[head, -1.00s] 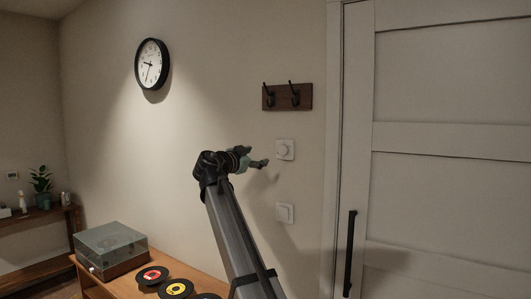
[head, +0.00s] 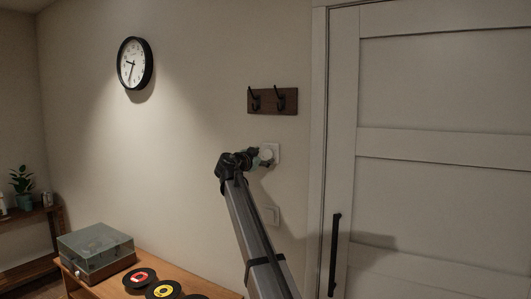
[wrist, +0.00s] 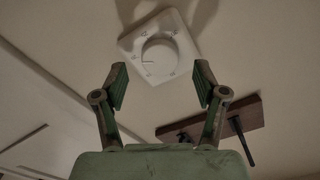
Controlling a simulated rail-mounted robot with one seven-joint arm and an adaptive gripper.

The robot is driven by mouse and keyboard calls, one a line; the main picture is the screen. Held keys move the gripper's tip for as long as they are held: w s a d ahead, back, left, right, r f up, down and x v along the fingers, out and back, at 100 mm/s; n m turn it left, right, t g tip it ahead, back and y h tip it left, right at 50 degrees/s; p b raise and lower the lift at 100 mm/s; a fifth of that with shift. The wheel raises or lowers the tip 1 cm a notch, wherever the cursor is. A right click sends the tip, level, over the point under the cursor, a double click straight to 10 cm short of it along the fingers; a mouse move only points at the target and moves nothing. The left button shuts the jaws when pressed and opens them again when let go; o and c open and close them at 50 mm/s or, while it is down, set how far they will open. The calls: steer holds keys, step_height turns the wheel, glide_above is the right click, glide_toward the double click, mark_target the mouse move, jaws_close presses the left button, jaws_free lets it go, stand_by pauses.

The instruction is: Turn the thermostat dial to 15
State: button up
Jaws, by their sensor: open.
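A dark pointer line shows on the dial's left part. My gripper (wrist: 161,86) is open, its two green-padded fingers spread on either side below the dial in the wrist view, apart from it and empty. In the head view my gripper (head: 262,157) is just in front of the thermostat and partly hides it.
A white door (head: 430,190) with a black handle stands to the right. A wooden bench (head: 215,284) with records and a turntable (head: 95,250) is at lower left.

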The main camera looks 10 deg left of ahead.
mark_target(268, 154)
steer(key=shift+p+x, duration=0.3)
steer(key=shift+x, duration=0.95)
steer(key=shift+c, duration=0.3)
steer(key=c, duration=1.1)
steer(key=shift+f+b, duration=0.15)
steer(key=shift+b, duration=0.35)
